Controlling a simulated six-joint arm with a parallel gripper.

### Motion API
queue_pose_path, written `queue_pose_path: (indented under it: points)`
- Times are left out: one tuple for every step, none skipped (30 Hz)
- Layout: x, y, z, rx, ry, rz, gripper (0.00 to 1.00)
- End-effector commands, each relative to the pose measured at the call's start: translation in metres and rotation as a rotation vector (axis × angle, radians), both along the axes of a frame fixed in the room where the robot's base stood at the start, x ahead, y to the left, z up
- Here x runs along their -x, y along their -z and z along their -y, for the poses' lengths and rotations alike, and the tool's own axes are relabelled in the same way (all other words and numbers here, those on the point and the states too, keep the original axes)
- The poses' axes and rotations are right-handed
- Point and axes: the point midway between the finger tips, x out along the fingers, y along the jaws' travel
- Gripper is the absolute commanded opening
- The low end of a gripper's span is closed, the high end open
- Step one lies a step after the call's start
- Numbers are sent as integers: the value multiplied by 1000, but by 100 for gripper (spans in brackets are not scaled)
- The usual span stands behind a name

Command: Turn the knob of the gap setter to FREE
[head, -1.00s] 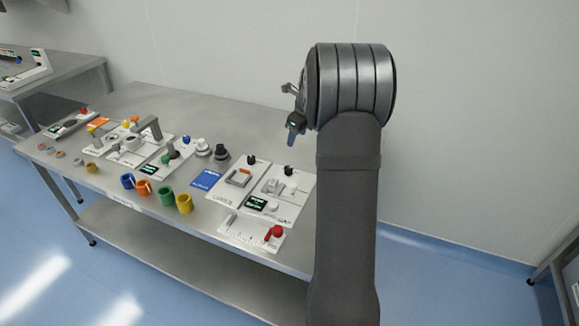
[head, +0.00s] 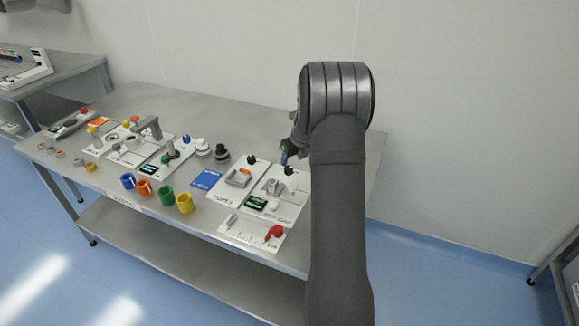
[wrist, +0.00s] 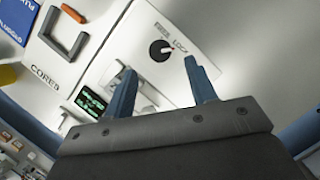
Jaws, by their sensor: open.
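The black round knob (wrist: 161,50) of the gap setter shows in the wrist view, on a white panel (wrist: 205,25) with the words FREE and LOCK beside it. A pale mark on the knob seems to face the LOCK side, but it is small. In the head view the knob (head: 289,170) stands at the back of the right-hand panel. My gripper (wrist: 163,84) is open and empty, its two blue fingers apart. The knob lies beyond the fingertips, between their lines, and is not between the fingers. In the head view my gripper (head: 286,154) is just above the knob.
A white scale plate (head: 245,234) with a red knob (head: 274,232) is in front. Coloured cups line the table's front. Wall space behind is clear.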

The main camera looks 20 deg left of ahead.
Motion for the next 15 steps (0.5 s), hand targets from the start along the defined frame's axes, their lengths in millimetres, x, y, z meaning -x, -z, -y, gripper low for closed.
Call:
queue_pose_path:
  points:
    - [-2,11,-4,0,0,-1,52]
    - [-3,16,-6,1,0,-2,52]
    - [-5,22,-8,1,-2,-2,52]
    - [-6,27,-9,1,-2,-2,52]
    - [-7,32,-11,1,-1,-2,52]
    - [-8,36,-13,1,-1,-1,52]
    - [-9,39,-14,0,-1,0,52]
    - [-10,42,-15,1,-1,-1,52]
    - [-11,46,-16,1,-1,-1,52]
    - [-11,48,-17,0,-2,0,52]
    - [-12,50,-17,0,-2,1,52]
    - [-12,52,-18,0,-2,1,52]
    - [-13,53,-18,0,-2,1,52]
    - [-13,54,-19,0,-1,0,52]
    - [-13,55,-19,0,-2,1,52]
